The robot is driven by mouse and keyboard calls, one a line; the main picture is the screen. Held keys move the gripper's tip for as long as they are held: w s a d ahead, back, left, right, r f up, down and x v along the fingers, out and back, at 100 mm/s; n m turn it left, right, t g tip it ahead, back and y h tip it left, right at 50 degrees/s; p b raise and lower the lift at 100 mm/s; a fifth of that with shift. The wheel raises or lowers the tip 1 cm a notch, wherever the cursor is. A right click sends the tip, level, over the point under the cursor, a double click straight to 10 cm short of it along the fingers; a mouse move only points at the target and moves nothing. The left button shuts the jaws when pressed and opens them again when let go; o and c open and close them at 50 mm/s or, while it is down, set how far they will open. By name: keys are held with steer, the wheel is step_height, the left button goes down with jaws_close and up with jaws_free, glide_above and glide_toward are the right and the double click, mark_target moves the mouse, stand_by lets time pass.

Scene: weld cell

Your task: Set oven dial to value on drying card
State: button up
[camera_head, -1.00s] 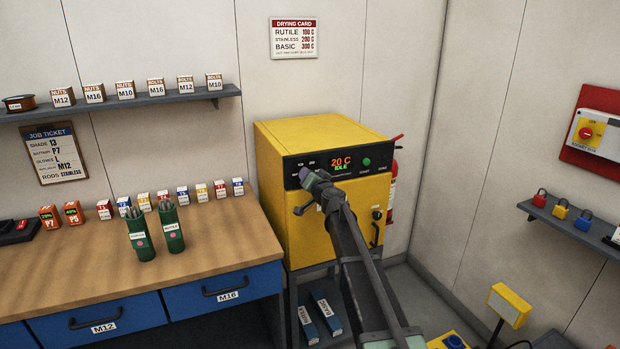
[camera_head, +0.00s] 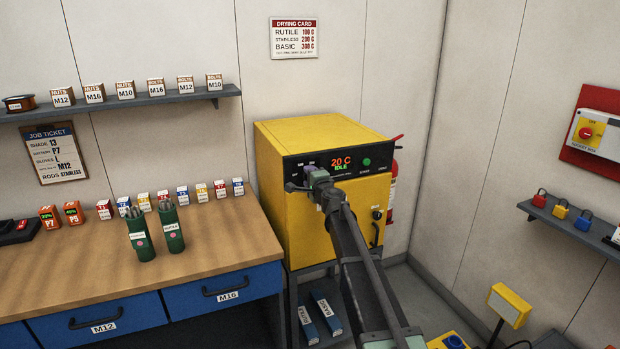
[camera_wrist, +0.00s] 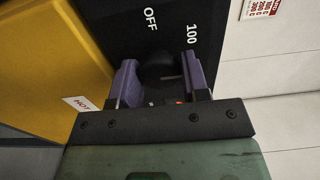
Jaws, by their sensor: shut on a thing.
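The yellow oven (camera_head: 290,225) stands in the corner. Its dark front panel has a display (camera_head: 341,163) reading 20 C and IDLE, and a green button (camera_head: 367,162). My gripper (camera_head: 310,172) is at the left of this panel. In the wrist view its purple jaws are shut on the black dial (camera_wrist: 157,66), with OFF and 100 printed beyond it. The dial's setting cannot be read clearly. In the head view my gripper hides the dial. The drying card (camera_head: 295,38) on the wall reads Rutile 100 C, Stainless 200 C, Basic 300 C.
The job ticket (camera_head: 56,153) lists rods as Stainless. Two green rod canisters (camera_head: 172,228) stand on the workbench (camera_head: 215,250) left of the oven. A red extinguisher (camera_head: 393,190) is at the oven's right. A HOT label (camera_wrist: 80,104) is on the oven.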

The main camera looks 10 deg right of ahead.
steer(key=shift+m, duration=9)
steer(key=o, duration=0.9)
steer(key=s+d, duration=0.2)
steer(key=s, duration=0.8)
steer(key=shift+s, duration=0.35)
